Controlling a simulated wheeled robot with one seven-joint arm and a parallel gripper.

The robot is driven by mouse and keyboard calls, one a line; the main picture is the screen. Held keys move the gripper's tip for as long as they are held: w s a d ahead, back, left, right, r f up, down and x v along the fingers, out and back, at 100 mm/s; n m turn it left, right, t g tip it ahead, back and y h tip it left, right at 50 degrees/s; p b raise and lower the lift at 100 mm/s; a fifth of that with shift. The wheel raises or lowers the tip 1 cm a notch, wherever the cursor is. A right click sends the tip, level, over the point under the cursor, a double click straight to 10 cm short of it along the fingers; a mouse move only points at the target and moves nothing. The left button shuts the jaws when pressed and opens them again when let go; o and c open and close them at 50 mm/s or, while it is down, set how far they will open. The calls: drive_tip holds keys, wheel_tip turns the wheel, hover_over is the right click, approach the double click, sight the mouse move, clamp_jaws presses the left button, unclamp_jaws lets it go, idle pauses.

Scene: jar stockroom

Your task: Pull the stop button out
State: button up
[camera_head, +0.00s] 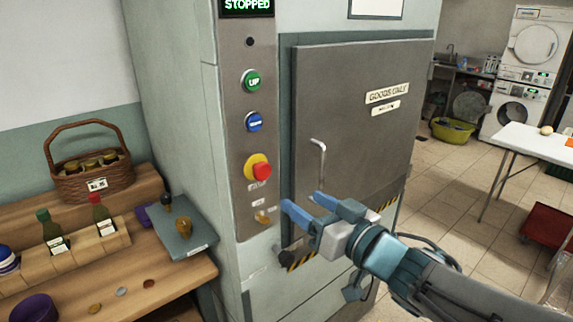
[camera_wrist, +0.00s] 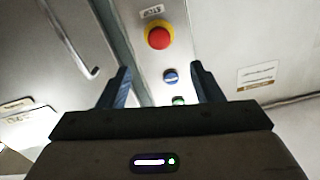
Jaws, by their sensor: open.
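The red stop button (camera_head: 262,171) sits on a yellow collar on the grey control panel, below the green UP button (camera_head: 251,81) and a blue button (camera_head: 254,122). The display (camera_head: 247,5) above reads STOPPED. In the wrist view the stop button (camera_wrist: 159,37) shows ahead, beyond and between the two fingers. My gripper (camera_head: 301,204) is open and empty, in front of the panel, to the right of and lower than the button in the head view. The fingers do not touch the button. In the wrist view my gripper (camera_wrist: 162,86) has its blue fingers spread apart.
A closed hoist door (camera_head: 350,120) with a bar handle (camera_head: 319,160) is right of the panel. A small switch (camera_head: 264,217) is below the button. At left, a wooden bench (camera_head: 150,272) holds a wicker basket (camera_head: 93,178) and bottles.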

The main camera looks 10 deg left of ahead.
sight(264, 173)
drive_tip(key=p+x, duration=0.3)
drive_tip(key=x, duration=1)
drive_tip(key=shift+w+a, duration=0.15)
drive_tip(key=shift+w, duration=0.1)
